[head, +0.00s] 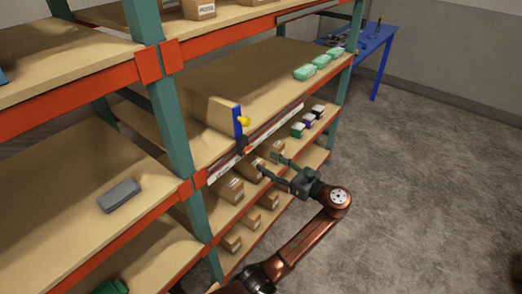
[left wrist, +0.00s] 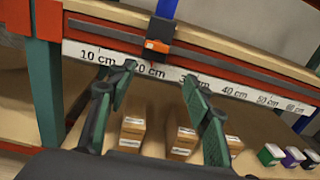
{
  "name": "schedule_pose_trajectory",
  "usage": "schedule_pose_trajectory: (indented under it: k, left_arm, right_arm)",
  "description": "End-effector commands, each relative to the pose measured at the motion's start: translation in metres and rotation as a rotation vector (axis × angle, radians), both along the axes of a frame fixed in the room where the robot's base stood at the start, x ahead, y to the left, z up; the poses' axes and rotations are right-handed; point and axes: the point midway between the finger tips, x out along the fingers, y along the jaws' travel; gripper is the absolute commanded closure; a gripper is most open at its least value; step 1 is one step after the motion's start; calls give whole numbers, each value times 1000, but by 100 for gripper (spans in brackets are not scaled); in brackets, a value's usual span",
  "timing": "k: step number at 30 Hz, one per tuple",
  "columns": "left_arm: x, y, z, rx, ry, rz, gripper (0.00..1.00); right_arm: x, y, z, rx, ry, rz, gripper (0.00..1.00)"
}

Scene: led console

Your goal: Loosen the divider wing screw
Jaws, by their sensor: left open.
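The divider (head: 212,112) stands upright on the middle shelf, a tan panel with a blue front post (head: 237,121).
The white ruler strip (left wrist: 215,84) runs along the shelf's front edge. Several cardboard boxes (head: 232,190) sit on the shelf below. Green packs (head: 320,61) lie at the far end of the divider's shelf. A blue table (head: 379,42) stands behind. The floor at right is clear.

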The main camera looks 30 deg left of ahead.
Motion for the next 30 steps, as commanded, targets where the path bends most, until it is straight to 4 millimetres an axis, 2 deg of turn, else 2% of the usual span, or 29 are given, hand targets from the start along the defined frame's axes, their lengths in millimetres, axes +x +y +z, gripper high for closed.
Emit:
schedule_pose_trajectory:
  k: [1,4,18,23,30]
  left_arm:
    - [-3,-3,15,6,6,20,54]
    - [-7,-1,23,16,16,44,54]
    - [-2,63,21,16,17,44,54]
    - [-1,72,22,16,17,43,54]
    - [-1,73,23,16,16,42,54]
  right_arm:
    - [-3,1,2,-1,10,-1,60]
    - [-4,2,2,-1,20,-3,60]
    - [33,5,16,0,18,-22,60]
    - [39,5,20,0,18,-25,60]
    - [40,5,21,0,17,-25,60]
